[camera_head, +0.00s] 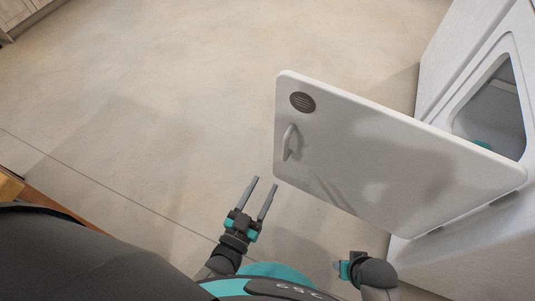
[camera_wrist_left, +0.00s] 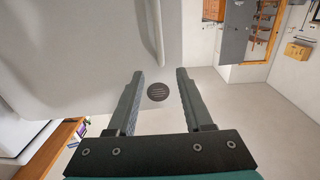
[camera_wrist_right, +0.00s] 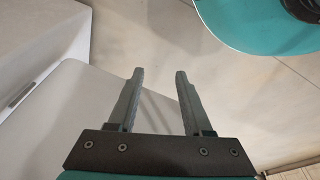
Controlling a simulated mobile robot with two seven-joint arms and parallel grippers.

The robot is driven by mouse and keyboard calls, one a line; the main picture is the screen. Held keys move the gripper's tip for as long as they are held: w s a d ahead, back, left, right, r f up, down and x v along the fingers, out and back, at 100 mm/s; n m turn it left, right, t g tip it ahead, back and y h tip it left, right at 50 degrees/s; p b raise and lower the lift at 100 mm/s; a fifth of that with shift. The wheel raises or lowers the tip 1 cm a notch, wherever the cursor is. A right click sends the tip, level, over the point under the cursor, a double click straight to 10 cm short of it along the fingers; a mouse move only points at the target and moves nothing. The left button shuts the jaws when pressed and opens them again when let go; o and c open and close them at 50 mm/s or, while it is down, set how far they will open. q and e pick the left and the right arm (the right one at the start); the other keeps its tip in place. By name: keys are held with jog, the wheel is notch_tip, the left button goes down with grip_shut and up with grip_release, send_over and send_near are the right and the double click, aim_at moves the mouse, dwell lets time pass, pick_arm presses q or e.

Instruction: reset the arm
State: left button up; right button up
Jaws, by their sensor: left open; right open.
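My left gripper (camera_head: 263,184) is open and empty above the floor, a little left of the open white door. In the left wrist view its spread fingers (camera_wrist_left: 160,74) have nothing between them, and the door surface shows beyond. My right arm's wrist (camera_head: 368,272) is at the bottom, below the door. The right fingers are not clear in the head view. The right wrist view shows the right gripper (camera_wrist_right: 159,74) open and empty, with pale surfaces and floor beyond.
The white door (camera_head: 390,165) of a white cabinet-like appliance (camera_head: 470,245) stands wide open across the right side. It has a handle (camera_head: 288,142) and a round dark vent (camera_head: 302,102). A teal thing (camera_head: 483,145) shows inside the opening. The concrete floor (camera_head: 150,90) at left is clear.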

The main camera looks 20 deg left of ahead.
pick_arm(q)
jog(key=shift+f, duration=0.1)
jog(key=s+a+f+g+y+p, duration=0.1)
jog(key=s+a+f+g+p, duration=0.15)
jog(key=s+f+g, duration=0.35)
jog(key=s+a+f+g+y+p, duration=0.1)
jog(key=s+a+f+g+p, duration=0.15)
jog(key=f, duration=0.45)
jog(key=s+a+f+g+y+p, duration=0.1)
jog(key=s+a+f+g, duration=0.1)
jog(key=s, duration=0.4)
jog(key=s+a+f+g+p, duration=0.1)
jog(key=s+a+f+g, duration=0.1)
jog(key=s+a+g, duration=0.3)
jog(key=shift+s+a+f+y+p, duration=0.3)
jog(key=shift+s+a+y, duration=0.1)
jog(key=shift+s+a, duration=0.45)
pick_arm(e)
jog(key=s+d+f, duration=0.7)
jog(key=s, duration=0.3)
jog(key=shift+s+d+f+h, duration=0.2)
jog(key=shift+s+f+h, duration=0.1)
jog(key=shift+h, duration=0.1)
pick_arm(q)
jog(key=shift+w, duration=0.2)
pick_arm(e)
jog(key=shift+s, duration=0.1)
